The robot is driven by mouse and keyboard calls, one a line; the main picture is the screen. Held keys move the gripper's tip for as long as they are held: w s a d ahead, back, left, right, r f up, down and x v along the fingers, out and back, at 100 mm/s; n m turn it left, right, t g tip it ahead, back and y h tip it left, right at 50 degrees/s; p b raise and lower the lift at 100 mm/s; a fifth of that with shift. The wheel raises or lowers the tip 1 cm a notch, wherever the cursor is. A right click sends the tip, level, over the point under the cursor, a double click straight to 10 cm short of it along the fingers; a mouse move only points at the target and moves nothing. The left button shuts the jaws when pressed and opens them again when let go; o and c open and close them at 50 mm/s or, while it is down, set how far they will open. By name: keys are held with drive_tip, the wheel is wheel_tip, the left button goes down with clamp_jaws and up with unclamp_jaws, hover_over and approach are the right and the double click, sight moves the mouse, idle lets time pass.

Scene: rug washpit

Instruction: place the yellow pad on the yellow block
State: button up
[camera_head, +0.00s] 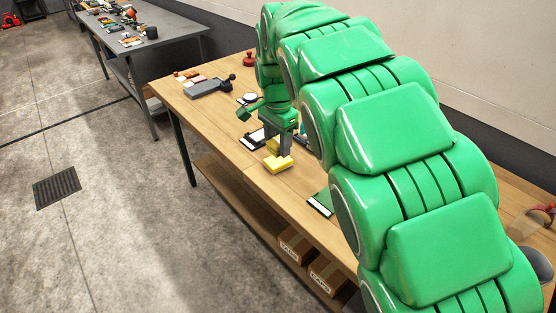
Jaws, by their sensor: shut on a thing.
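My gripper (279,149) points down over the wooden table, with its grey fingers shut on a small yellow piece, which appears to be the yellow pad (272,145). The yellow block (277,164) lies on the table just below and in front of the fingers. The pad shows behind the block, partly covered by a finger. I cannot tell whether the pad touches the block or is apart from it.
A black and white item (252,139) lies left of my gripper, and a green and white one (320,204) lies to the right. A grey tool (210,88) and a red item (249,59) are farther back. My green arm hides much of the table's right side.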

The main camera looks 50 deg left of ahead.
wheel_tip(320, 180, down, 4)
drive_tip(key=shift+w+d+r, duration=0.15)
drive_tip(key=shift+r, duration=0.05)
hover_over(271, 163)
drive_tip(key=shift+d+f, duration=0.15)
drive_tip(key=shift+f, duration=2.4)
drive_tip(key=shift+d+f, duration=0.15)
drive_tip(key=shift+f, duration=2.4)
drive_tip(key=shift+a+f, duration=0.2)
drive_tip(key=shift+f, duration=0.05)
drive_tip(key=shift+f, duration=1.5)
drive_tip(key=shift+f, duration=0.15)
drive_tip(key=o, duration=1)
